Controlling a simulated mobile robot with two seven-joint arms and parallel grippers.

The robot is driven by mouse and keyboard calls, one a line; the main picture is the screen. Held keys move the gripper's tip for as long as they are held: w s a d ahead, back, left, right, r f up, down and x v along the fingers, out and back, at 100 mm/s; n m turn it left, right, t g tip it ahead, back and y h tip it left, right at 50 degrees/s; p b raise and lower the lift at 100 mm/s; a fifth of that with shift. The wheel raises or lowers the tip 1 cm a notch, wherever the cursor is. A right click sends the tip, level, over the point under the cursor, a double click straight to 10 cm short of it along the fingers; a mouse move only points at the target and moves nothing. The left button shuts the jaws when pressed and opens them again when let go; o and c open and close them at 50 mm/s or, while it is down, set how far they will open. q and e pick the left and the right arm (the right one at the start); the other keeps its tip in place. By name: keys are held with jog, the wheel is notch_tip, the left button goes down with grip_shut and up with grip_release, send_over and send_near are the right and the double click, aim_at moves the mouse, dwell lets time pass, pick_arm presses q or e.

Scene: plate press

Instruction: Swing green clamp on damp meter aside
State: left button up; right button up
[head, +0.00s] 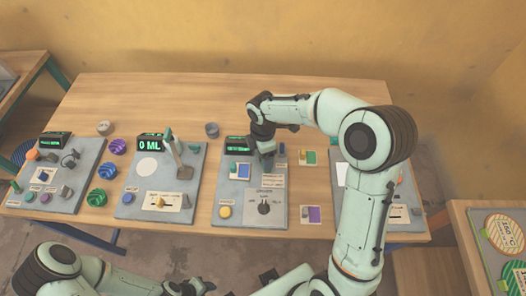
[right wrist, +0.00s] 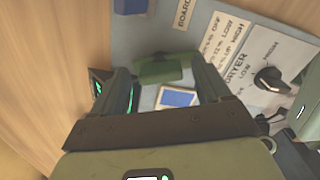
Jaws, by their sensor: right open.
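In the right wrist view a green clamp (right wrist: 158,70) lies across the grey board, between the fingertips of my right gripper (right wrist: 160,77). The fingers are apart; I cannot tell whether either touches it. A white card with a blue square (right wrist: 178,98) lies just beside the clamp. In the head view my right gripper (head: 265,152) is low over the upper part of the third grey board (head: 228,209), which has a green-lit display (head: 238,145).
The board also carries a dark dryer knob (head: 264,208) and a yellow button (head: 225,212). A board with an upright lever (head: 180,160) stands to the left. The table's back strip (head: 170,95) is mostly clear.

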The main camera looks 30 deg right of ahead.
pick_arm(q)
jog(key=shift+w+r+p, duration=0.7)
jog(key=shift+w+r, duration=0.05)
jog(key=shift+r, duration=0.2)
pick_arm(e)
notch_tip(320, 180, up, 13)
jog(key=shift+r, duration=0.2)
pick_arm(q)
jog(key=shift+s, duration=0.1)
pick_arm(e)
jog(key=shift+f, duration=0.1)
